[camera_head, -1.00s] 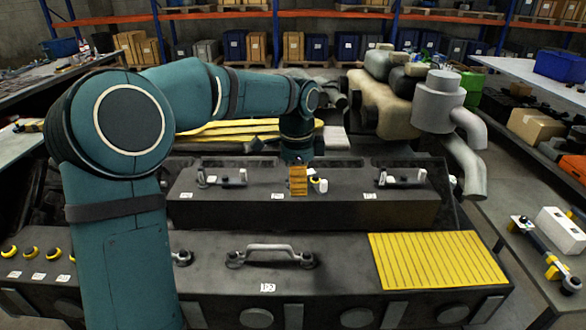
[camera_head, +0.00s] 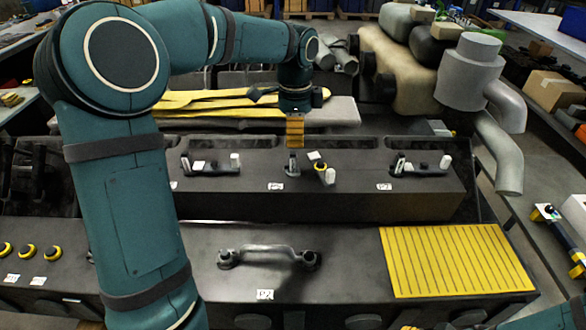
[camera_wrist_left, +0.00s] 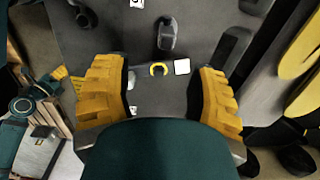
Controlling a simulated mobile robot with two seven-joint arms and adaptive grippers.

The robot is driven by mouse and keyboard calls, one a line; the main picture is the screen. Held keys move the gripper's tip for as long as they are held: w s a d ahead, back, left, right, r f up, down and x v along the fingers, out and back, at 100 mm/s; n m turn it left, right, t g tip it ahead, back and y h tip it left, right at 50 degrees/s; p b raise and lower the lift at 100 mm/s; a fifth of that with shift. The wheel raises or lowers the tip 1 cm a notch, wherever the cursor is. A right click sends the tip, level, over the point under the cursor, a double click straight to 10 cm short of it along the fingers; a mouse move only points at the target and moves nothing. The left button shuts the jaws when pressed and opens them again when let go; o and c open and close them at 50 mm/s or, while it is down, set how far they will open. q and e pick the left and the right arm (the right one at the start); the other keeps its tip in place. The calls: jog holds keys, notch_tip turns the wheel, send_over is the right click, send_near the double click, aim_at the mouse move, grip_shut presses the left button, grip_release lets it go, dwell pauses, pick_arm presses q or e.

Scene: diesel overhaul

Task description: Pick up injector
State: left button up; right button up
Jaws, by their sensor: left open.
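A small injector-like part with a yellow ring (camera_head: 321,166) and a pale cylinder stands in the middle of the dark raised block. How far the fingertips are above the part is hard to tell. At the bottom edge of the head view, a teal link of my right arm and a yellow sliver show, probably its gripper.
Clamp-like parts stand left (camera_head: 212,165) and right (camera_head: 420,166) on the same raised block (camera_head: 350,205). A metal handle (camera_head: 268,256) and a yellow ribbed mat (camera_head: 457,260) are on the front ledge. A large grey pipe (camera_head: 470,75) rises at the right.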

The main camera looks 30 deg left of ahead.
aim_at(293, 164)
pick_arm(q)
notch_tip(293, 164, down, 6)
jog(key=shift+w+r, duration=0.1)
jog(key=shift+r, duration=0.15)
jog(key=f, duration=0.5)
jog(key=shift+w+a+b, duration=0.15)
jog(key=shift+a+b, duration=0.2)
jog(key=shift+a, duration=0.05)
grip_shut()
